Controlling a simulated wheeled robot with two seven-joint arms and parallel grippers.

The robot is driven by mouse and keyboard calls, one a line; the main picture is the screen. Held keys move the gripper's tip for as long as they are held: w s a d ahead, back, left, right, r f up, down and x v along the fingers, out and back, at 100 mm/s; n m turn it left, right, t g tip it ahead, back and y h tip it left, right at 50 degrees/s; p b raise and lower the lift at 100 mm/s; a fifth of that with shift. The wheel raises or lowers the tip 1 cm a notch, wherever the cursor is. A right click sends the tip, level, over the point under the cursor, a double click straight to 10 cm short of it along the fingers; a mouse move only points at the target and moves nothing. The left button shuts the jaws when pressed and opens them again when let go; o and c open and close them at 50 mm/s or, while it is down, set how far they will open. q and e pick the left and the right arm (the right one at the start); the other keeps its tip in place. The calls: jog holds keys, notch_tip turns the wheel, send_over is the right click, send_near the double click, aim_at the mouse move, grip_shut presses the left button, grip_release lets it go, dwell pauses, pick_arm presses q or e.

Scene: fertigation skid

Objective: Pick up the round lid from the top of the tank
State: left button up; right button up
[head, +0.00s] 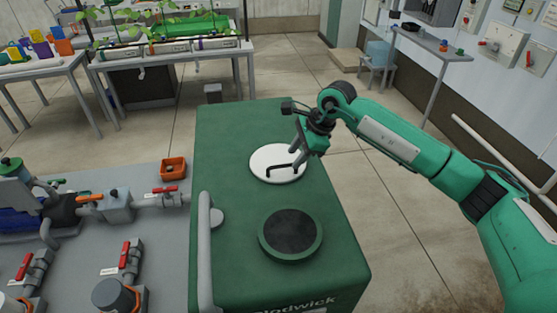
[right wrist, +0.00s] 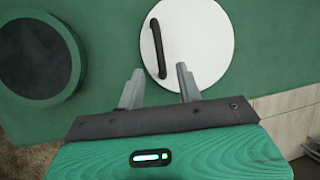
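The round white lid (head: 272,164) with a black bar handle (head: 283,169) lies on top of the green tank (head: 240,135). In the right wrist view the lid (right wrist: 205,45) and its handle (right wrist: 158,48) lie just beyond my fingertips. My right gripper (head: 297,160) is above the lid's right part, near the handle. My left gripper is not in view.
A dark round port with a green rim (head: 291,236) is on the tank top nearer me. A grey pipe (head: 205,250) runs along the tank's left side. Valves with red handles (head: 165,190) and an orange bin (head: 173,168) are to the left. Open floor (head: 400,250) lies right.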

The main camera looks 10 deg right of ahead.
aim_at(289, 165)
jog(key=p+x, duration=0.2)
jog(key=x, duration=0.1)
jog(key=shift+w+a, duration=0.1)
jog(key=shift+a, duration=0.15)
jog(key=shift+a+f, duration=0.1)
jog(key=shift+f, duration=0.2)
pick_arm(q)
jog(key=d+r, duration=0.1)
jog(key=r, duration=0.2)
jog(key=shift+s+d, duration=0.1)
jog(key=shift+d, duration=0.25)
pick_arm(e)
jog(key=shift+w+f, duration=0.1)
jog(key=shift+f, duration=0.15)
grip_shut()
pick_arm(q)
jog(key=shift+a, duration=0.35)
